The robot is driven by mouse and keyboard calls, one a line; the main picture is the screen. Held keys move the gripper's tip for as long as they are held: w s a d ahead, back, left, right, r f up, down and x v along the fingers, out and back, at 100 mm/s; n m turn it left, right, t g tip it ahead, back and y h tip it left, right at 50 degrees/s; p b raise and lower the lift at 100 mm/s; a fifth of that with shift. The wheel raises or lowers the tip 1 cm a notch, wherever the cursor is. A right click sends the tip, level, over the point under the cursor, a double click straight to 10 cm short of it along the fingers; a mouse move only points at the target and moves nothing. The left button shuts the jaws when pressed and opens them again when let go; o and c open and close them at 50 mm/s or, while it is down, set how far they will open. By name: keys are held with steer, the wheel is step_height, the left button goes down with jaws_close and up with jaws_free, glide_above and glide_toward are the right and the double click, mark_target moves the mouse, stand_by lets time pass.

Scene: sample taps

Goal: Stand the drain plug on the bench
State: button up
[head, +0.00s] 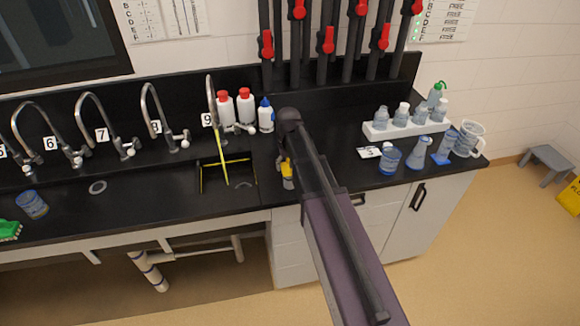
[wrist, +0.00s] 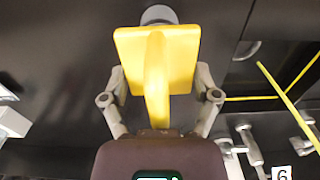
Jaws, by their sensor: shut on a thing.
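The drain plug has a flat yellow handle and a grey round end. In the wrist view the plug (wrist: 157,62) fills the middle, with its grey end at the top edge, partly hidden by the yellow. My gripper (wrist: 160,85) is shut on the yellow part, one finger at each side. In the head view my gripper (head: 284,163) and the plug (head: 288,183) are over the black bench (head: 340,150), right of the yellow-marked basin (head: 228,180). The plug looks upright there. I cannot tell whether its grey end touches the bench.
A yellow strip (head: 219,145) crosses the basin below tap 9 (head: 211,100). White bottles (head: 245,107) and a blue-capped bottle (head: 266,115) stand behind my gripper. A white bottle rack (head: 405,128) and blue-tinted vessels (head: 389,161) stand at right.

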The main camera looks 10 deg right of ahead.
steer(key=shift+f, duration=0.2)
steer(key=o, duration=1.1)
steer(key=shift+o, duration=0.2)
steer(key=shift+r, duration=0.2)
step_height(320, 180, up, 12)
steer(key=p, duration=1.2)
steer(key=s, duration=1.7)
steer(key=shift+s+d, duration=0.15)
steer(key=shift+d, duration=0.05)
